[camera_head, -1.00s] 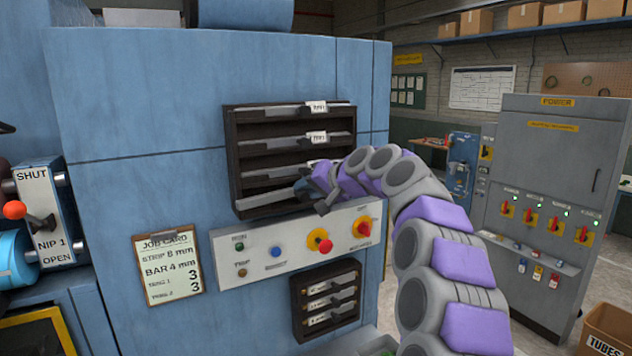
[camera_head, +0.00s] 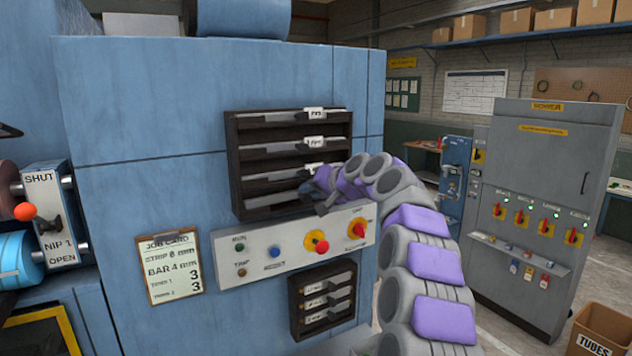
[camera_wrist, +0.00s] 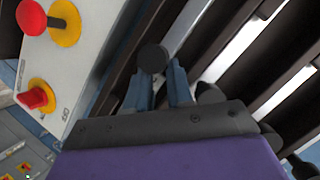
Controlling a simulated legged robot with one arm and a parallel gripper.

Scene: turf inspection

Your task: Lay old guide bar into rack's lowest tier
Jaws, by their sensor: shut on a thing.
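The rack (camera_head: 234,175) is a dark open frame of stacked tiers on the blue machine face. My gripper (camera_head: 308,190) is at the right part of its lowest tier. It is shut on the old guide bar, whose grey length (camera_head: 268,201) appears to run left from my fingers along that tier. In the wrist view a dark round end (camera_wrist: 152,58) shows between my blue-grey fingertips (camera_wrist: 160,74). My fingers hide part of the bar, and I cannot tell whether it rests on the tier floor.
Tagged bars (camera_head: 285,116) lie in the tiers above. A control panel (camera_head: 258,256) with red knobs is just below the rack, and a smaller rack (camera_head: 294,310) is under it. A job card (camera_head: 170,268) hangs left. A power cabinet (camera_head: 545,150) stands right.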

